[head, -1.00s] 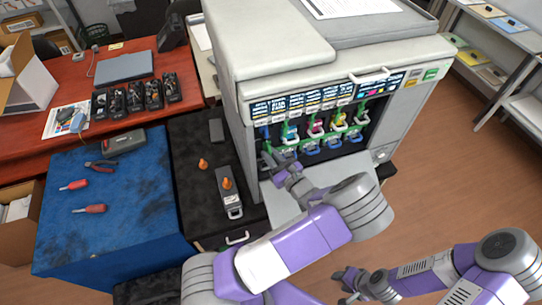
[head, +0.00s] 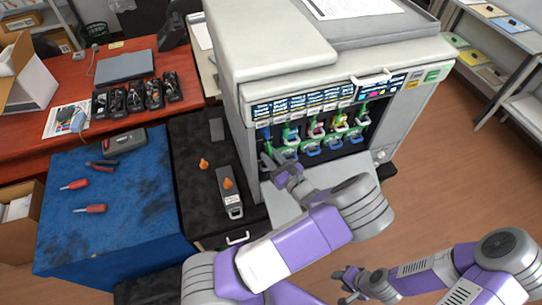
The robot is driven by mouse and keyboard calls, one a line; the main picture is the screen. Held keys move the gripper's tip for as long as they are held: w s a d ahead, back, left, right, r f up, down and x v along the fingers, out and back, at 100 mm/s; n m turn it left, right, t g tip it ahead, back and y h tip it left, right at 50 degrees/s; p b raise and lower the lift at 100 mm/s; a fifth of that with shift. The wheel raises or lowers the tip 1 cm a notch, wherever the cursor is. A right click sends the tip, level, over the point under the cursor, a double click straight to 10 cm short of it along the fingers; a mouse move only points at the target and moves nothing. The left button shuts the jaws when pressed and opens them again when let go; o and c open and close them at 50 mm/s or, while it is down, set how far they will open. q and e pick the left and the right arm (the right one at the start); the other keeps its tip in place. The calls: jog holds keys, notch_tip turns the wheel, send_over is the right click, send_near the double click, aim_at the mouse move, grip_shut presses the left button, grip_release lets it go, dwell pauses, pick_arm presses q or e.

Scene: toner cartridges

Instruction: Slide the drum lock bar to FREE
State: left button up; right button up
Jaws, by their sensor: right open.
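The open printer (head: 285,45) shows a row of coloured cartridge bays (head: 318,132) with green and blue handles below a strip of labels (head: 300,103). I cannot make out which part is the drum lock bar or read its FREE mark. My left gripper (head: 268,160) reaches over the lowered front door (head: 325,176) to the left end of the bays. Its fingertips are small against the dark opening, so I cannot tell whether they are open or touch anything. My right gripper (head: 344,284) is open and empty, low in front of the printer, above the floor.
A dark cabinet left of the printer holds a grey-black cartridge (head: 230,193) and an orange cap (head: 204,163). A blue-topped bench (head: 130,200) carries screwdrivers and pliers. A red desk (head: 75,75) stands behind. The floor at right is clear.

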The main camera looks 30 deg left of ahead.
pick_arm(q)
jog(key=o, duration=0.4)
jog(key=shift+w+d+r, duration=0.1)
jog(key=shift+w+d, duration=0.15)
jog(key=shift+d, duration=0.15)
jog(key=shift+c, duration=0.2)
jog(key=p+v, duration=0.1)
jog(key=v, duration=0.4)
jog(key=shift+s+d, duration=0.25)
jog(key=shift+d, duration=0.05)
